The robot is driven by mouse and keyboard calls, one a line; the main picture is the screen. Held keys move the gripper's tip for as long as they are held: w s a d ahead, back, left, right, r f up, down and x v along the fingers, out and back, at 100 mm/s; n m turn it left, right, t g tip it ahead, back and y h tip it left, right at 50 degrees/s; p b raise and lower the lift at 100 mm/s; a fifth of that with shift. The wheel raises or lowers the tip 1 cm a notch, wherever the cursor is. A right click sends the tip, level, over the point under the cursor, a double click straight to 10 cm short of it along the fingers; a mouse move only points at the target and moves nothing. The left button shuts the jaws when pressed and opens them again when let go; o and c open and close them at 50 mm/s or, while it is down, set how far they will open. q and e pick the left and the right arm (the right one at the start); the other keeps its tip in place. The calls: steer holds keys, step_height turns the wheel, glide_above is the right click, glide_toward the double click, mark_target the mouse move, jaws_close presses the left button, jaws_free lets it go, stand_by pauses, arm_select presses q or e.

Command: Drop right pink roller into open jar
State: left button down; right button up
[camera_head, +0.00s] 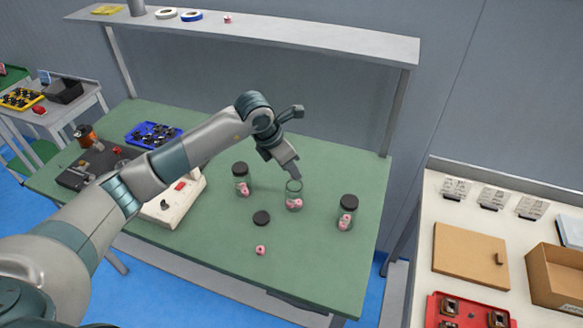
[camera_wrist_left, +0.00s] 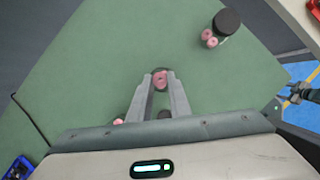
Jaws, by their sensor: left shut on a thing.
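My left gripper (camera_head: 296,174) points down at the mouth of the open glass jar (camera_head: 293,188) on the green table. In the left wrist view the left gripper's fingers (camera_wrist_left: 160,77) close around a pink roller (camera_wrist_left: 160,75); rollers in the jar below make its outline hard to separate. Pink rollers lie at the bottom of the open jar. A loose pink roller (camera_head: 260,250) lies near the table's front edge. A dark lid (camera_head: 261,218) lies beside the jar. What looks like my right gripper (camera_wrist_left: 298,92) shows small at the wrist view's right edge.
Lidded jars with pink rollers stand left (camera_head: 241,180) and right (camera_head: 347,212) of the open jar. A white machine (camera_head: 172,205) and a blue tray (camera_head: 154,134) are on the left. A shelf (camera_head: 290,38) spans the back. The table's front right is clear.

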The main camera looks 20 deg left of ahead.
arm_select(q)
steer(key=shift+f+b, duration=1.15)
steer(key=shift+f, duration=0.15)
arm_select(e)
steer(key=shift+d+f, duration=0.1)
steer(key=shift+f, duration=1.05)
arm_select(q)
steer(key=c, duration=1.6)
jaws_free()
steer(key=shift+o, duration=0.2)
steer(key=shift+r, duration=0.1)
steer(key=b+v, duration=0.5)
steer(key=v, duration=1.2)
steer(key=shift+a, duration=0.15)
arm_select(e)
steer(key=w+a+f+t, duration=0.1)
steer(key=w+a+f, duration=0.1)
steer(key=w+f, duration=0.2)
steer(key=shift+w, duration=0.3)
arm_select(q)
steer(key=shift+s, duration=0.1)
arm_select(e)
steer(key=shift+s, duration=0.1)
steer(key=shift+s+d, duration=0.1)
steer(key=shift+s, duration=0.15)
